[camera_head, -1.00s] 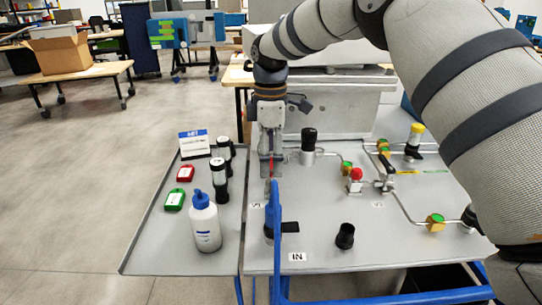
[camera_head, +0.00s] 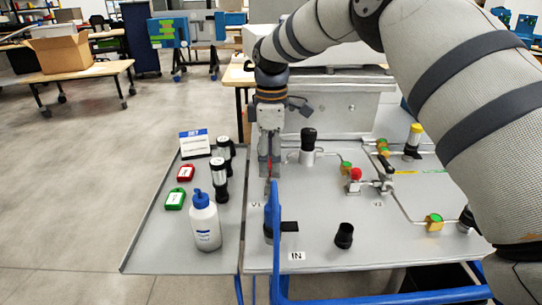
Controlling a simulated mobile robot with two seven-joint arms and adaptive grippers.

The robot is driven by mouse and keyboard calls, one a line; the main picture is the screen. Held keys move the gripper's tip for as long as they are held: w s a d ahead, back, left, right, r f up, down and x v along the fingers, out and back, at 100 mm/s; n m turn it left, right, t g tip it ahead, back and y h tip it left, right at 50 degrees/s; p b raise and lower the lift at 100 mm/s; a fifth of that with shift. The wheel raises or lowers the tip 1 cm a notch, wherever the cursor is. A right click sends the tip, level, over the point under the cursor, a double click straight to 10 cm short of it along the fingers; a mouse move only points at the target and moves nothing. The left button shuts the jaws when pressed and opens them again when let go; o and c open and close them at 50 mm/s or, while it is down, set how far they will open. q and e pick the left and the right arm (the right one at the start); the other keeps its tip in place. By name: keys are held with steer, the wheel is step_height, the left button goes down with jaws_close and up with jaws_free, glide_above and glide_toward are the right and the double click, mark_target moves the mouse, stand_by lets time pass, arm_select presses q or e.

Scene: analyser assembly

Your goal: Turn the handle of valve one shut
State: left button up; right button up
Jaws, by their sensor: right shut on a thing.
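My right gripper (camera_head: 269,172) reaches down from above to the left part of the grey panel (camera_head: 330,215), just behind the V1 label (camera_head: 256,205). It is shut on a narrow red piece (camera_head: 270,168), which I take to be the handle of valve one. The fingers cover most of it, so I cannot tell its exact angle. The valve's body is hidden behind the gripper and the blue rail (camera_head: 275,225). My left gripper is not in view.
A side tray (camera_head: 150,245) holds a blue-capped white bottle (camera_head: 205,222), black-and-white cylinders (camera_head: 219,180), a red tag (camera_head: 186,173), a green tag (camera_head: 175,200) and a sign (camera_head: 195,144). Right of the gripper stand a black knob (camera_head: 308,140), a red-topped valve (camera_head: 355,178) and thin pipes.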

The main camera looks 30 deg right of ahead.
steer(key=m, duration=0.3)
steer(key=m+p, duration=0.1)
steer(key=shift+s+d+r, duration=0.1)
steer(key=shift+s+d, duration=0.2)
steer(key=shift+s, duration=0.05)
steer(key=m, duration=0.2)
steer(key=s+m, duration=0.1)
steer(key=m, duration=0.2)
steer(key=shift+d+p, duration=0.2)
steer(key=shift+p, duration=0.15)
steer(key=m, duration=0.2)
steer(key=s+m, duration=0.1)
steer(key=m, duration=0.1)
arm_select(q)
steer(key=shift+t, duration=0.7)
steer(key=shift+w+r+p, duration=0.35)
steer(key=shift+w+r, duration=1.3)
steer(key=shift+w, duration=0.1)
arm_select(e)
steer(key=shift+s+a+m, duration=0.1)
steer(key=shift+s+m, duration=0.1)
steer(key=shift+m, duration=0.75)
steer(key=shift+s+a+m, duration=0.1)
steer(key=shift+s+m, duration=0.05)
steer(key=shift+m, duration=0.8)
steer(key=o, duration=1.1)
steer(key=shift+o, duration=0.2)
